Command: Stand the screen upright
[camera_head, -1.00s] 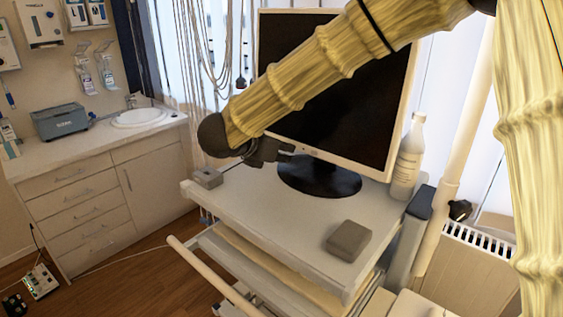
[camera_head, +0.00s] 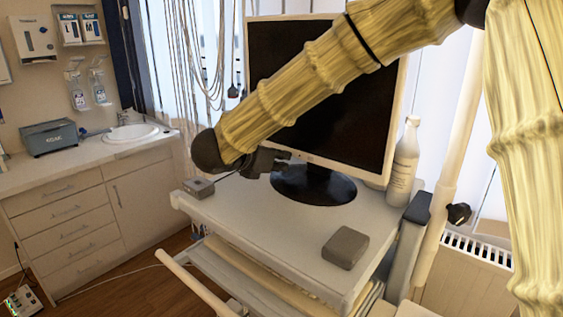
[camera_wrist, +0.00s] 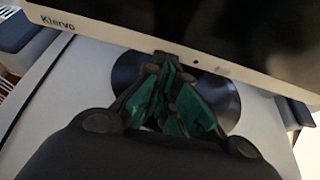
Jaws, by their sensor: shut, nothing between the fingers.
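The screen (camera_head: 340,125) is a black monitor with a pale frame, standing on a round dark base (camera_head: 315,190) on the white cart top. My arm crosses in front and hides part of it. In the wrist view its lower frame (camera_wrist: 120,30) runs across the top, with the base (camera_wrist: 225,100) below. My gripper (camera_head: 283,156) is shut and empty at the screen's lower left edge, above the base. In the wrist view the fingertips (camera_wrist: 165,58) meet right by the lower frame; I cannot tell if they touch it.
On the cart top (camera_head: 265,225) are a grey block (camera_head: 345,247) at the front right and a small grey box (camera_head: 199,187) at the left. A white bottle (camera_head: 403,165) stands right of the screen. The cart's front middle is clear.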

